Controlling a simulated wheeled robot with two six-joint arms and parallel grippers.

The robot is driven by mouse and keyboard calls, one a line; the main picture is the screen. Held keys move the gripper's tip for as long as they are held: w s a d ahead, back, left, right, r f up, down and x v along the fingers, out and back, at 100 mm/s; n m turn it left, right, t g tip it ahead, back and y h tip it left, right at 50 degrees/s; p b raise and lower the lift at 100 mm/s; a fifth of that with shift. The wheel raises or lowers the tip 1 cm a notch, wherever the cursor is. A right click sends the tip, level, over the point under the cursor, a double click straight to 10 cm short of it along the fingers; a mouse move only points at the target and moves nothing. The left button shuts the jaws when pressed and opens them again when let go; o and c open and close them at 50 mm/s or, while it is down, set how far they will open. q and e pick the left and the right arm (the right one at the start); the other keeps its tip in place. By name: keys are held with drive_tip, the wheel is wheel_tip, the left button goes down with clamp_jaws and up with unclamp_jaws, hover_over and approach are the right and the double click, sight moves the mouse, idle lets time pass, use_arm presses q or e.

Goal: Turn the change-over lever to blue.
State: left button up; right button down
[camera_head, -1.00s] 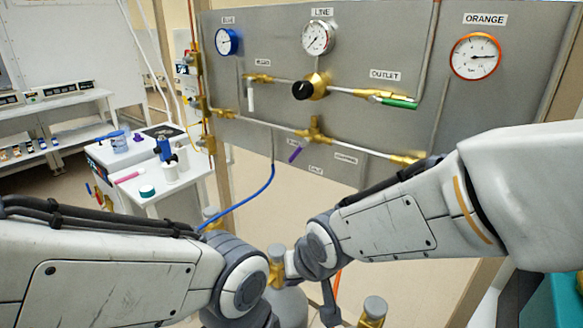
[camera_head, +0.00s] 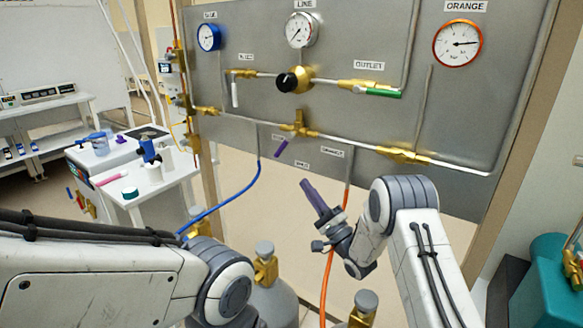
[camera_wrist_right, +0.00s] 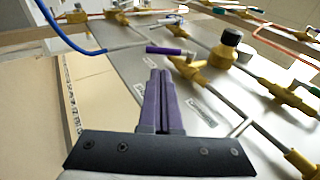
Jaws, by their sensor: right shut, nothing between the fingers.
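The change-over lever (camera_head: 282,148) is a short purple handle below a brass valve body (camera_head: 300,122) on the grey panel. In the head view it slants down and left, near small labels too blurred to read surely. It also shows purple in the right wrist view (camera_wrist_right: 170,51), just beyond my fingertips. My right gripper (camera_head: 307,184) has purple fingers, shut and empty, pointing up and left below the panel's lower edge. In the wrist view its fingers (camera_wrist_right: 157,75) lie together, apart from the lever. My left arm shows at lower left; its gripper is out of view.
Blue (camera_head: 208,37), line (camera_head: 301,30) and orange (camera_head: 457,43) gauges sit along the panel top. A black-knobbed regulator (camera_head: 293,79) and a green-handled outlet valve (camera_head: 378,91) stick out. Blue (camera_head: 232,201) and orange (camera_head: 327,279) hoses hang below, near gas cylinders.

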sight(284, 145)
drive_tip(key=p+x, duration=0.2)
drive_tip(key=x, duration=0.7)
drive_tip(key=shift+w+a+r, duration=0.2)
drive_tip(key=shift+r, duration=0.1)
drive_tip(key=shift+f, duration=0.1)
